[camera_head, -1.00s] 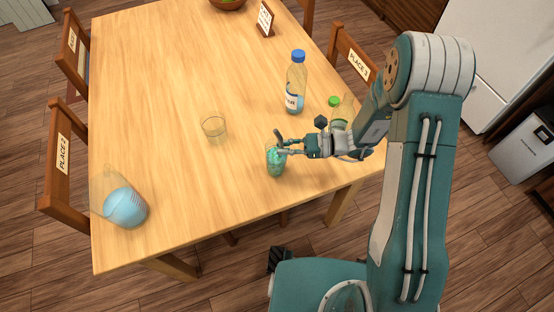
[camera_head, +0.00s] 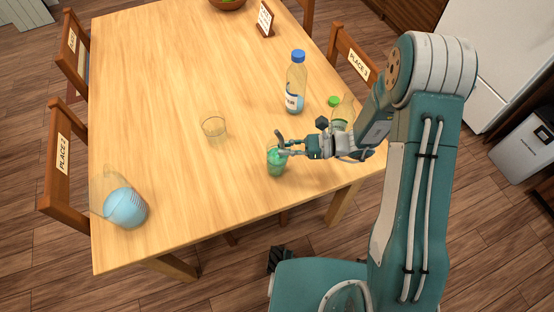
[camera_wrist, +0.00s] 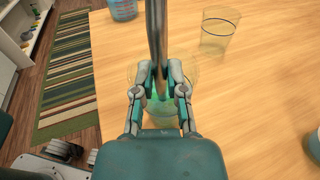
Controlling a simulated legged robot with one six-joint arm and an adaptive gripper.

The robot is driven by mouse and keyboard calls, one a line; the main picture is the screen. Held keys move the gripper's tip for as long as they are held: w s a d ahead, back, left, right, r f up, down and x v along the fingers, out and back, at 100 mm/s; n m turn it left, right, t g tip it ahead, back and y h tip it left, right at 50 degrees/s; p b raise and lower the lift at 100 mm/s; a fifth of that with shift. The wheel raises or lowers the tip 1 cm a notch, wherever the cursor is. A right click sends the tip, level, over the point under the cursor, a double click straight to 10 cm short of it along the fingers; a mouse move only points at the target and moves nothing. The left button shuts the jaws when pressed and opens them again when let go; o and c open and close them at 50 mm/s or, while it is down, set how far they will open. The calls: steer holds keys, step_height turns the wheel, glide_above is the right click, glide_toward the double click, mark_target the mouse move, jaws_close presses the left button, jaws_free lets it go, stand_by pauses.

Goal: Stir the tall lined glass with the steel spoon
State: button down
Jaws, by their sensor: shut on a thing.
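My gripper (camera_head: 283,147) is shut on the steel spoon (camera_wrist: 157,35), which stands upright between the fingertips in the wrist view. The spoon's lower end reaches down into a clear glass with green liquid (camera_head: 276,164), standing near the table's front right edge. The glass also shows below my fingers in the wrist view (camera_wrist: 187,112), partly hidden by them. No line can be made out on this glass. The spoon's bowl is hidden in the liquid.
An empty clear glass (camera_head: 213,127) stands to the left; the wrist view shows a blue line on it (camera_wrist: 221,20). A blue-capped bottle (camera_head: 296,85) and a green-capped container (camera_head: 340,112) are behind my gripper. A jug of blue liquid (camera_head: 124,206) stands front left.

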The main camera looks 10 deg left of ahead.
steer(key=shift+s+a+f+h, duration=0.1)
steer(key=shift+s+f+h, duration=0.1)
steer(key=shift+f, duration=0.35)
steer(key=shift+s+f+h, duration=0.1)
steer(key=shift+f+h, duration=0.1)
steer(key=shift+f, duration=0.3)
steer(key=shift+w+a+r, duration=0.15)
steer(key=shift+a+r, duration=0.05)
steer(key=shift+r, duration=0.8)
steer(key=shift+w+a+r, duration=0.15)
steer(key=shift+r, duration=0.8)
steer(key=shift+d+r, duration=0.15)
steer(key=shift+r, duration=1.4)
steer(key=shift+a+r, duration=0.2)
steer(key=shift+r, duration=0.7)
steer(key=shift+a+r, duration=0.15)
steer(key=shift+r, duration=1.9)
steer(key=shift+r, duration=2)
